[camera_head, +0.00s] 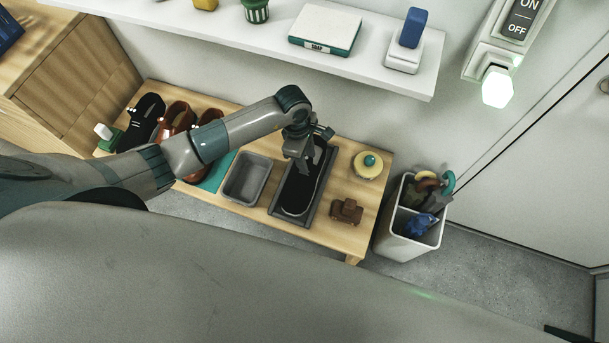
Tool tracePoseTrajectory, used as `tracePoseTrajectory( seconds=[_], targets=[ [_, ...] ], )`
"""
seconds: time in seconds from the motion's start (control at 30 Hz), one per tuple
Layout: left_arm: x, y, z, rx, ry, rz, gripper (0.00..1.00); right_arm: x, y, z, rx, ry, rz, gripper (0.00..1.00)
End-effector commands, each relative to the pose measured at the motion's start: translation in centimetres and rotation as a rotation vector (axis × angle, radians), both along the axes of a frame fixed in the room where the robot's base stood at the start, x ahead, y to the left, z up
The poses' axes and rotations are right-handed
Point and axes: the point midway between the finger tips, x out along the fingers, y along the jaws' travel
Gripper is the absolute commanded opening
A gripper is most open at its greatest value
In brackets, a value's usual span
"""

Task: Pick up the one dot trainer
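A dark shoe (296,194) with a pale sole edge lies in a dark tray (275,204) on the wooden bench. My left gripper (303,168) points down over the far part of this shoe and hides some of it. I cannot tell whether its fingers touch the shoe or how far apart they are. Another black shoe (147,113) with small white marks stands at the bench's left end, beside brown shoes (174,119). I cannot read a single dot on any shoe. My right gripper is not in view.
A grey bin (247,178) sits left of the tray. A round yellow tin (367,166) and a brown block-like item (346,211) lie to its right. A white umbrella bin (395,218) stands beyond the bench (322,232). A white shelf (270,35) hangs above.

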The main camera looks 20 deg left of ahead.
Motion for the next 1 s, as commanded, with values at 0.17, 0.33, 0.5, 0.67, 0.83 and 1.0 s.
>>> tracePoseTrajectory(
  seconds=[0.17,0.33,0.5,0.67,0.83,1.0],
  targets=[
    [0.01,0.01,0.02,0.0,0.0,0.0,0.0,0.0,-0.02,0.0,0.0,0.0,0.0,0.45],
    [0.0,0.01,0.02,0.0,0.0,0.0,0.0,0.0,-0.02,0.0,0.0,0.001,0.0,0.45],
    [0.0,0.0,0.02,0.0,0.0,0.0,0.0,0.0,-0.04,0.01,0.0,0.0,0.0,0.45],
    [0.0,0.0,0.02,0.0,0.0,0.0,0.0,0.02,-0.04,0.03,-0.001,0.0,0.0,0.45],
    [0.0,0.0,0.02,0.0,0.0,0.0,0.0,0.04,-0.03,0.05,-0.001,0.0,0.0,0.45],
    [0.0,0.0,0.02,0.0,0.0,0.0,0.0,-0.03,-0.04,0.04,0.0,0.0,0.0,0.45]
  ],
)
